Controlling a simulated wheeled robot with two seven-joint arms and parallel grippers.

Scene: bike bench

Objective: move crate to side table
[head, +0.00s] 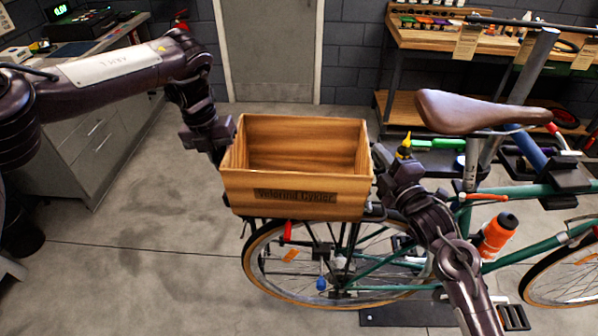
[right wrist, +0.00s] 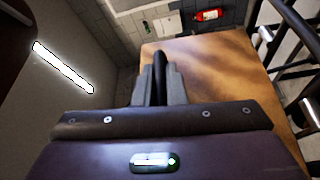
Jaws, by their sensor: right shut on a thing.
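The wooden crate (head: 297,188), open-topped and empty inside with dark lettering on its front, is level over the rear wheel of the green bicycle. Whether it rests on the rear rack or hangs just above it I cannot tell. My right gripper (head: 378,165) is shut on the crate's right side. In the right wrist view its fingers (right wrist: 159,82) close on a narrow dark piece beside the crate's wooden wall (right wrist: 215,75). My left gripper (head: 216,145) is at the crate's left side; its fingertips are hidden. Which surface is the side table is unclear.
A grey drawer counter (head: 85,60) stands at left with devices on top. A wooden bench (head: 445,42) with small pots stands back right. The bicycle's brown saddle (head: 485,110) and orange bottle (head: 497,235) are right of the crate. The floor before the door (head: 268,45) is clear.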

